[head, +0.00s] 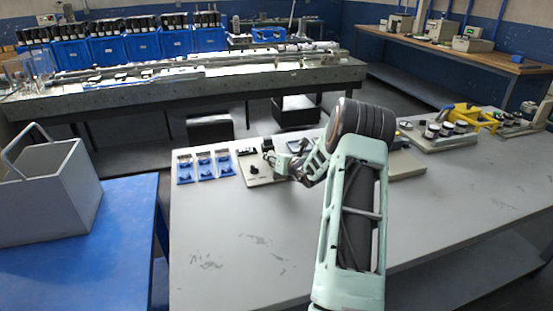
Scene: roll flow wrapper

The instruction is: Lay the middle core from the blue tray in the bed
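Three small blue holders (204,166) stand side by side at the left back of the grey table, each with small dark and metallic parts on it. They may be the blue tray; the cores are too small to tell apart surely. To their right is a beige base (262,181) with a black knob and small dark fittings. The bed cannot be made out surely; it may be on this base or hidden behind my arm. My gripper (293,167) is small in view, over or beside the right part of the beige base. Whether its fingers are open cannot be seen.
The grey table (235,240) is clear in front. My arm hides part of another beige base (407,165). Farther right are a board with dark cylinders (447,130) and a yellow tool (470,117). A grey bin (45,195) stands on the blue table (100,265) at left.

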